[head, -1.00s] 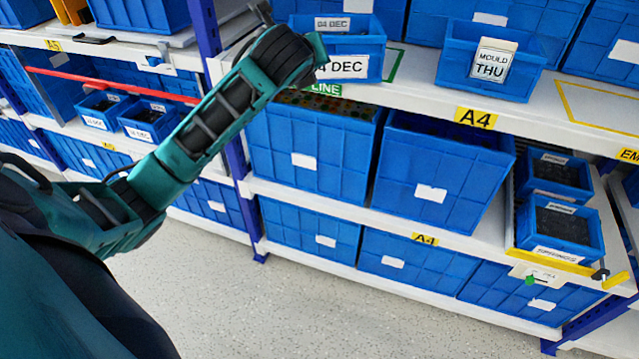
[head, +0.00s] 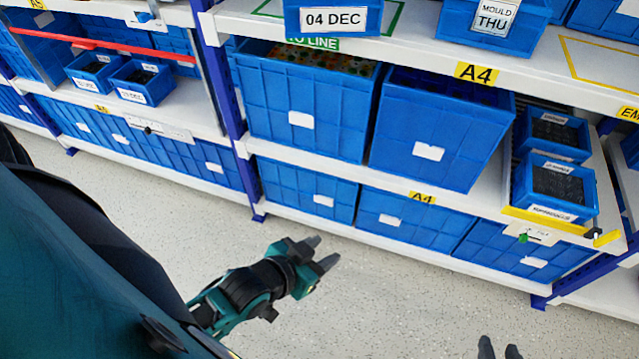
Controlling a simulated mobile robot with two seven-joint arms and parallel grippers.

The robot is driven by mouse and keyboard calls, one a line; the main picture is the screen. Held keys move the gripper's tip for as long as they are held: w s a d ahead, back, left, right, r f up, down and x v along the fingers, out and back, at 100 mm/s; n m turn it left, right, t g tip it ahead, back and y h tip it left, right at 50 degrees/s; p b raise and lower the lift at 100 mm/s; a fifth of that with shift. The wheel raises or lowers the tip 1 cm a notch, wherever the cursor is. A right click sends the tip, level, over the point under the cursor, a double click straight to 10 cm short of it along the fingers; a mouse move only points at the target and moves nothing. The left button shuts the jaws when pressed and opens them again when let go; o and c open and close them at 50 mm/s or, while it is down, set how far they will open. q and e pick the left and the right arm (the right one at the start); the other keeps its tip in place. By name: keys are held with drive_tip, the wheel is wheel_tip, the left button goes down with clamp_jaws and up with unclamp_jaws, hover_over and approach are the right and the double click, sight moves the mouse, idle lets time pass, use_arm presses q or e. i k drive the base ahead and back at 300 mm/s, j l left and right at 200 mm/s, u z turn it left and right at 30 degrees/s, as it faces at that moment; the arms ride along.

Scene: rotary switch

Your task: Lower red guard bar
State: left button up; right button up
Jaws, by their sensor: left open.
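The red guard bar (head: 110,46) runs across the front of the left shelf bay in the head view, above two small blue bins, sloping slightly down to the right in the picture. My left gripper (head: 325,251) is open and empty over the floor in the lower middle, well apart from the bar. My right gripper (head: 500,350) shows only as two spread dark fingertips at the bottom edge, with nothing between them. The rest of the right gripper is out of frame.
Small blue bins (head: 146,84) sit behind the bar. A white plate with a dark knob (head: 150,128) is on the shelf edge below. Another plate with a green knob (head: 525,238) is at right. A blue post (head: 222,90) separates the bays. The floor (head: 400,310) is clear.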

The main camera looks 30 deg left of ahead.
sight(83, 43)
drive_tip(key=u, duration=2.25)
drive_tip(key=z, duration=0.15)
drive_tip(key=i+j+z, duration=0.2)
drive_tip(key=i+z, duration=0.2)
drive_tip(key=i+j+z, duration=0.45)
drive_tip(key=i+j, duration=0.15)
drive_tip(key=j, duration=0.15)
drive_tip(key=i+j+z, duration=0.1)
drive_tip(key=i+j, duration=0.15)
drive_tip(key=j, duration=0.2)
drive_tip(key=i+j, duration=0.3)
drive_tip(key=j, duration=0.15)
drive_tip(key=i+j, duration=0.25)
drive_tip(key=j, duration=0.15)
drive_tip(key=i+j, duration=0.3)
drive_tip(key=j, duration=0.15)
drive_tip(key=z, duration=0.05)
